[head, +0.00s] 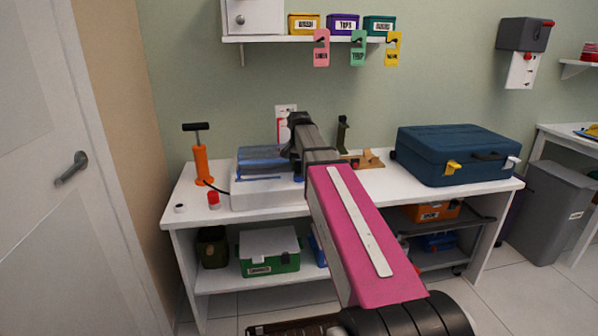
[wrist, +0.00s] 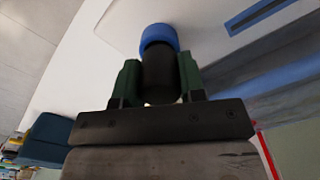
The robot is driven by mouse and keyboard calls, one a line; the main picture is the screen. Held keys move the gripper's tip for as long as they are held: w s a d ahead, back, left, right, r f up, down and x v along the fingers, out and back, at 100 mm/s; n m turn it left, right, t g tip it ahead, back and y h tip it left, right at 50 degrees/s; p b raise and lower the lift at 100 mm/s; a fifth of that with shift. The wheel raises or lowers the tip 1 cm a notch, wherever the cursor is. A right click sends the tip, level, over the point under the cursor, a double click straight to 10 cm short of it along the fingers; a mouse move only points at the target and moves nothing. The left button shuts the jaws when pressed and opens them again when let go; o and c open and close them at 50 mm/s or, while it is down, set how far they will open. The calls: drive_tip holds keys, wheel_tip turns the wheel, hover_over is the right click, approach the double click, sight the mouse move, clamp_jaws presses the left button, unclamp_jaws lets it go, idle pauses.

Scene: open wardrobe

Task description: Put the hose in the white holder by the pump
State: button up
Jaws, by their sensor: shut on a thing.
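The orange pump (head: 201,165) with a black T-handle stands upright at the left end of the white table. A short stretch of black hose (head: 217,190) leaves its base and passes out of sight at the white box. A small white round piece with a dark centre (head: 180,208), which looks like the holder, sits at the table's left front, near the pump. My gripper (wrist: 159,78) is shut on a black cylinder with a blue end (wrist: 158,38), apparently the hose end. In the head view my gripper (head: 292,155) is over the white box's right side; its fingertips are mostly hidden.
The white box (head: 262,196) with a blue bag (head: 262,162) lies right of the pump. A blue suitcase (head: 455,155) fills the table's right. A shelf (head: 300,39) with bins hangs above.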

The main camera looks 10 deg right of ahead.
sight(299, 162)
drive_tip(key=shift+r, duration=0.85)
idle(0.9)
drive_tip(key=shift+r, duration=1.85)
idle(0.5)
